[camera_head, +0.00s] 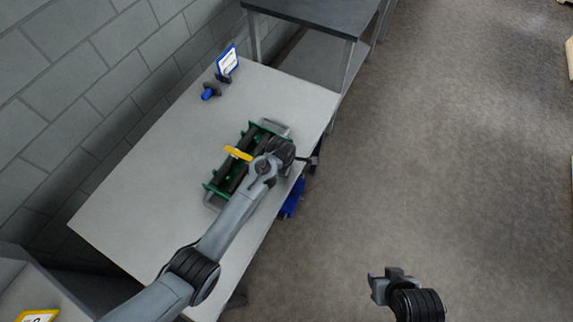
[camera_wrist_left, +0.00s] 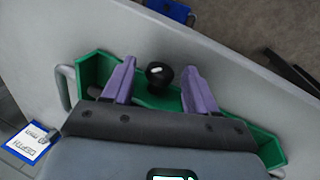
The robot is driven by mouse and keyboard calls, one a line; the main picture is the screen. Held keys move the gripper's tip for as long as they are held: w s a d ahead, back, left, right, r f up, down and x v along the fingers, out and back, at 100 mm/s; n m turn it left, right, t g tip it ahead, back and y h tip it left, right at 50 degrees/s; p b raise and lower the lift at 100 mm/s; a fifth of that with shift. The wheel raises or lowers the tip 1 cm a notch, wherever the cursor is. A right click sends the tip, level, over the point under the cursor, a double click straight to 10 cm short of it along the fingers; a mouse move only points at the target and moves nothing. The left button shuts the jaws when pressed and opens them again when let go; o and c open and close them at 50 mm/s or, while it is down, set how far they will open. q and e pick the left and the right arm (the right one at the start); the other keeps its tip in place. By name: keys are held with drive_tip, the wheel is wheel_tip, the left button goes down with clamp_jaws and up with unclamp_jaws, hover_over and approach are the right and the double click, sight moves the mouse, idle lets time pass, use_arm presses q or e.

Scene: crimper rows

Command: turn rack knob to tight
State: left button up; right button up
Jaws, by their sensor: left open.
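The rack (camera_head: 212,188) is a green frame with dark bars, lying on the grey table under my left arm. In the left wrist view its green body (camera_wrist_left: 92,70) shows behind the jaws. The black round knob (camera_wrist_left: 158,75) with a white mark on top stands on the rack. My left gripper (camera_wrist_left: 159,67) is open, its two purple fingers on either side of the knob, with gaps visible on both sides. I cannot tell how deep the fingers reach. In the head view my arm hides the knob and left fingertips. My right gripper (camera_head: 391,280) is over the floor, away from the table.
A yellow piece (camera_head: 238,153) lies across the rack. A blue-framed sign (camera_head: 228,61) and a small blue-and-black item (camera_head: 210,91) are at the table's far end. A blue object (camera_head: 293,198) is beside the table's right edge. The table (camera_head: 135,205) is clear left of the rack.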

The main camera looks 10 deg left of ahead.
use_arm(q)
drive_tip(key=shift+c, duration=0.2)
drive_tip(key=c, duration=1)
